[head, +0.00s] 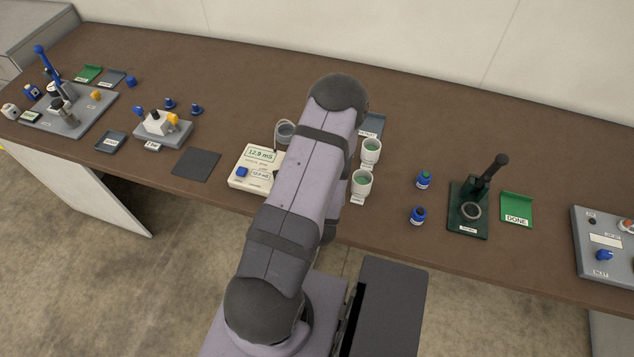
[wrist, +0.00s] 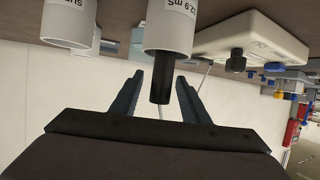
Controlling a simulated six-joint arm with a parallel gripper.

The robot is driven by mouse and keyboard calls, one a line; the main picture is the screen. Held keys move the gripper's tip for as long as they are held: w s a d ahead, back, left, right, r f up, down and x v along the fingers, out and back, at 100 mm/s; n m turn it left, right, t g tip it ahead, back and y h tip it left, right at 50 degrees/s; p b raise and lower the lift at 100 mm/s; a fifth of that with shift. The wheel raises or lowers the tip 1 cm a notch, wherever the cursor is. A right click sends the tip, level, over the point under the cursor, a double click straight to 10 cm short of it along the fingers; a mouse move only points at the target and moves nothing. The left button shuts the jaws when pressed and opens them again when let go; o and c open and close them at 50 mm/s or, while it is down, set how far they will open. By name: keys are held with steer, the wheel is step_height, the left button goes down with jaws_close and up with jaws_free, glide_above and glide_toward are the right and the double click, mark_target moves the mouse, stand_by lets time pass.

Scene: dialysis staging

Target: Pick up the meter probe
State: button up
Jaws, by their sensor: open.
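My gripper (wrist: 162,85) is open in the wrist view, which looks upside down, with the table at the top. A black cylinder (wrist: 160,88), apparently the meter probe's handle, sticks out of a white cup (wrist: 170,28) marked "12.9 mS". It appears in the gap between the two fingers, with space on both sides. I cannot tell its exact depth relative to the fingertips. A thin grey cable (wrist: 203,101) shows near the right finger. The white meter (head: 251,168) with its "12.9 mS" display shows in the head view. My arm hides the gripper and probe there.
A second white cup (wrist: 66,22) stands to the left in the wrist view. The meter body also shows there (wrist: 262,38). In the head view, two pale cups (head: 370,151) (head: 361,184) stand right of my arm. A dark mat (head: 196,165) lies left of the meter.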

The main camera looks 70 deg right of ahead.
steer(key=shift+x, duration=0.85)
jaws_close()
steer(key=shift+r, duration=0.2)
step_height(320, 180, up, 10)
steer(key=b, duration=0.1)
steer(key=shift+f, duration=0.2)
stand_by(0.4)
